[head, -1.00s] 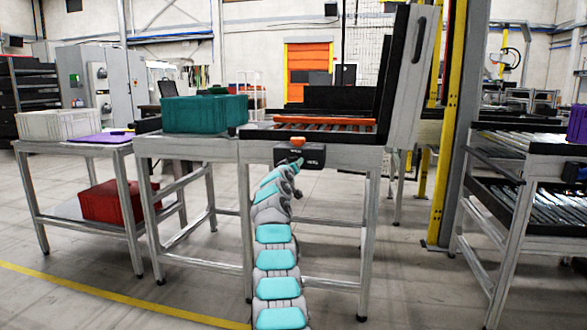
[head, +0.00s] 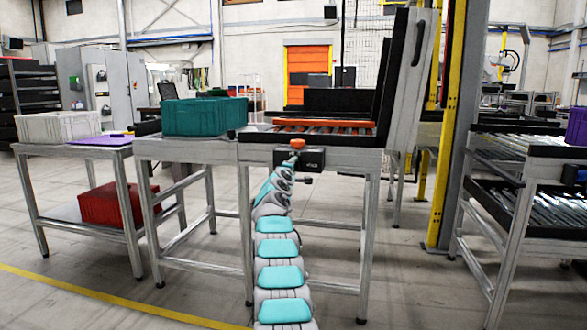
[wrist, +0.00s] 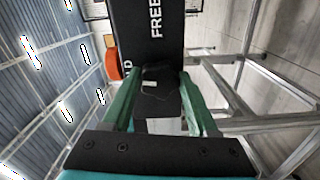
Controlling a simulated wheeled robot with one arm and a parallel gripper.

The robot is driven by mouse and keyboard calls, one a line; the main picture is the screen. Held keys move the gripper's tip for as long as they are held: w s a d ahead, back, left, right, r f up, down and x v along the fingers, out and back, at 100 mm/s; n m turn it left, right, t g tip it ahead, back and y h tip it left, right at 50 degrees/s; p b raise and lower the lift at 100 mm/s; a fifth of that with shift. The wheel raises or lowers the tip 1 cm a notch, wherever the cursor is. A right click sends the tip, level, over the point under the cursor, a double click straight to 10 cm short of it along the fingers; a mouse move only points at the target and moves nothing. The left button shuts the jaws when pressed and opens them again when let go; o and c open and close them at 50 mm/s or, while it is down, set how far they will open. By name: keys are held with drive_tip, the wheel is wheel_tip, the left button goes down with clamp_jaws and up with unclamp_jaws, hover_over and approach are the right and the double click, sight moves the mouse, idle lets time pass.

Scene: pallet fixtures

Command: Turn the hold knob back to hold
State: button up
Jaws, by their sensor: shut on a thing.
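The hold knob (wrist: 158,100) is a dark block on the front of a black control box (wrist: 150,30). White lettering on the box reads "FREE", with a partly hidden word ending in "D" near the left finger. My gripper (wrist: 158,76) is shut on the knob, one green finger on each side. The lettering runs sideways in the wrist view. I cannot tell which word the knob points to. In the head view the box (head: 314,158) hangs on the table's front edge, and my arm hides the knob.
An orange cap (head: 297,143) sits on the box, also at the left in the wrist view (wrist: 112,64). A roller bed with an orange bar (head: 325,123) lies above. A teal crate (head: 205,117) stands left on the table (head: 185,150). Floor is clear around the front legs.

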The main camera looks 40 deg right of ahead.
drive_tip(key=shift+n, duration=0.8)
drive_tip(key=o, duration=1.4)
drive_tip(key=shift+c, duration=0.2)
drive_tip(key=shift+a, duration=0.1)
drive_tip(key=b+v, duration=0.7)
drive_tip(key=b, duration=0.1)
drive_tip(key=shift+s+a+b, duration=0.2)
drive_tip(key=shift+a+b, duration=0.05)
drive_tip(key=shift+b, duration=0.1)
